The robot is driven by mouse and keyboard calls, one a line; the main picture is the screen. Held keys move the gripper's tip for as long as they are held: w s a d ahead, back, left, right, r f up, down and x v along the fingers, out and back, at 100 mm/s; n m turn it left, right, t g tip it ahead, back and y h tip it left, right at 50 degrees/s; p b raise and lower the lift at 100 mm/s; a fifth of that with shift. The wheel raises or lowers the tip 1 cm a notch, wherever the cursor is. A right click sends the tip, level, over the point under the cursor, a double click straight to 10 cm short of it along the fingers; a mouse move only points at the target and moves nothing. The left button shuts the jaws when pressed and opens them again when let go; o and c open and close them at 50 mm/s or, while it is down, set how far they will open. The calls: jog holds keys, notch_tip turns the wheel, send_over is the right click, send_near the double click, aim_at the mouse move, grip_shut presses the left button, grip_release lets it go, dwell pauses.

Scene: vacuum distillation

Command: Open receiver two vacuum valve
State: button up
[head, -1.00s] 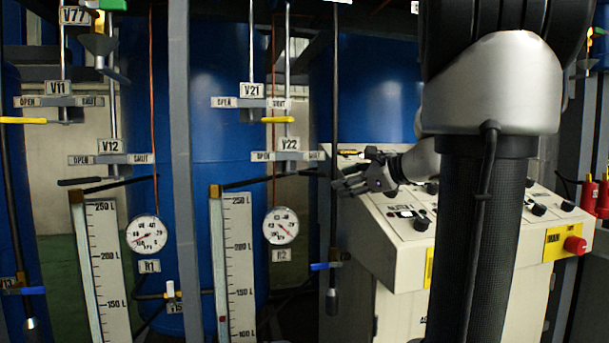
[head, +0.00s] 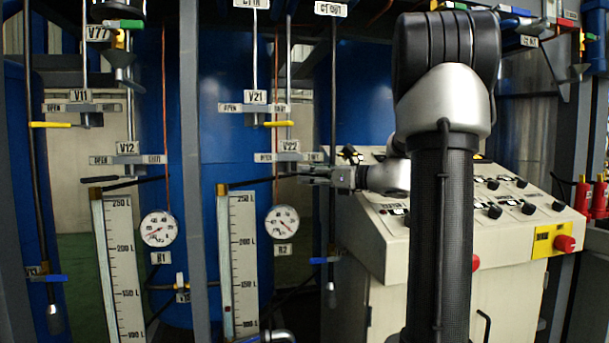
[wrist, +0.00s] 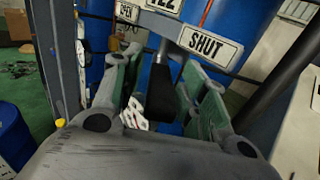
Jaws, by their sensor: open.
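In the head view the valve labelled V22 (head: 290,146) stands beside receiver gauge R2, below the valve labelled V21 (head: 255,97) with its yellow handle (head: 278,124). My gripper (head: 312,172) is just below and to the right of the V22 sign. In the wrist view my gripper (wrist: 160,75) is open, with its green-padded fingers on either side of a black handle (wrist: 160,90). A SHUT sign (wrist: 210,45) and a cropped label ending in 2 are just beyond it. I cannot tell whether a finger touches the handle. Which valve is the vacuum valve is not marked.
The control panel (head: 450,215) with knobs and a red button (head: 565,244) stands close on the right. A dark vertical pipe with a blue handle (head: 324,260) stands close to my gripper. Gauge R2 (head: 282,222) and a level scale (head: 243,260) are below left.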

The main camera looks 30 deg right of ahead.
jog(key=shift+x, duration=1.2)
jog(key=shift+c, duration=0.4)
grip_shut()
